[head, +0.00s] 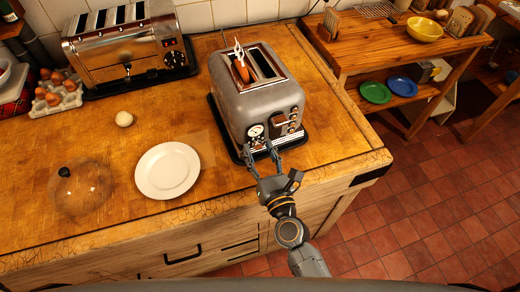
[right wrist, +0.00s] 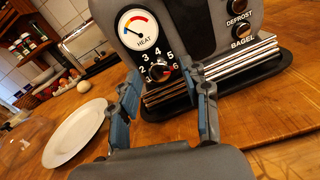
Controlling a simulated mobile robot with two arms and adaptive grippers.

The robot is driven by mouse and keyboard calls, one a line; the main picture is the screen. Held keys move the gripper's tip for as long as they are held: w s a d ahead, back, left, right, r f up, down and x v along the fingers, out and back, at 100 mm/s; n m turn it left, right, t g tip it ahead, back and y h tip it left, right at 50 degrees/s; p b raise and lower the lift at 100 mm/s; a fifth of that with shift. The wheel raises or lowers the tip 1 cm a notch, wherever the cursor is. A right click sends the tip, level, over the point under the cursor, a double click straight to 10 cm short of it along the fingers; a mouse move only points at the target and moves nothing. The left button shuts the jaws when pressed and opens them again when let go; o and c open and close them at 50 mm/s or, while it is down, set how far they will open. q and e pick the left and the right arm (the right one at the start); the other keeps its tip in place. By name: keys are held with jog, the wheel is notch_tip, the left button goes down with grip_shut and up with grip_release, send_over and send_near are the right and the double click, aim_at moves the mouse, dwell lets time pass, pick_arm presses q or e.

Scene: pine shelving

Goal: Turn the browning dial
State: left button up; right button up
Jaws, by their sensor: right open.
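The grey toaster (head: 255,102) stands near the counter's front right, on a dark base. Its front shows in the right wrist view (right wrist: 205,25), with a round HEAT gauge (right wrist: 138,29) above the browning dial (right wrist: 159,72), a small knob ringed by numbers. My right gripper (head: 260,152) is open at the toaster's lower front. In the right wrist view its two fingers (right wrist: 166,92) reach toward the dial, one on each side of it in the picture. I cannot tell whether they touch it. My left gripper is not in view.
A white plate (head: 168,170) and a glass dome (head: 83,190) lie left of the toaster. An egg (head: 124,119), an egg carton (head: 57,91) and a chrome toaster (head: 126,49) stand farther back. DEFROST and BAGEL buttons are right of the dial.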

grip_shut()
